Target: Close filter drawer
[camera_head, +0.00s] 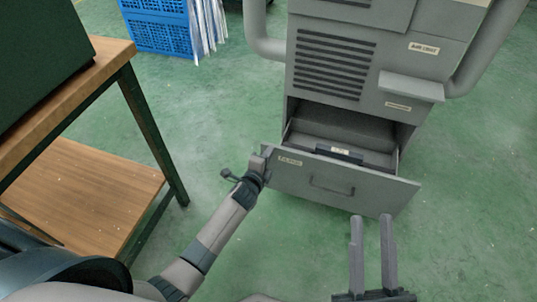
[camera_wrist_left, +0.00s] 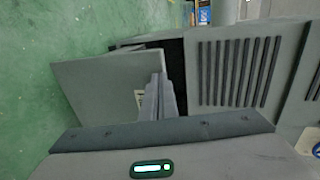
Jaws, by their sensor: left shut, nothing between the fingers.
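The grey filter drawer (camera_head: 335,186) stands pulled out of the bottom of the grey cabinet (camera_head: 330,62). Its front panel has a handle (camera_head: 331,188) and a small label. A dark item lies inside. My left gripper (camera_head: 264,157) is shut and empty at the upper left corner of the drawer front; I cannot tell whether it touches. In the left wrist view the shut fingers (camera_wrist_left: 160,92) overlap the edge of the drawer front (camera_wrist_left: 105,88). My right gripper (camera_head: 371,217) is open and empty, its fingers apart, in front of the drawer's lower right.
A wooden-topped table with a lower shelf (camera_head: 100,190) stands at the left. A blue crate (camera_head: 160,28) and upright sheets stand at the back. Pipes (camera_head: 263,35) flank the cabinet, and a ledge (camera_head: 411,87) juts out above the drawer. Green floor is free between table and drawer.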

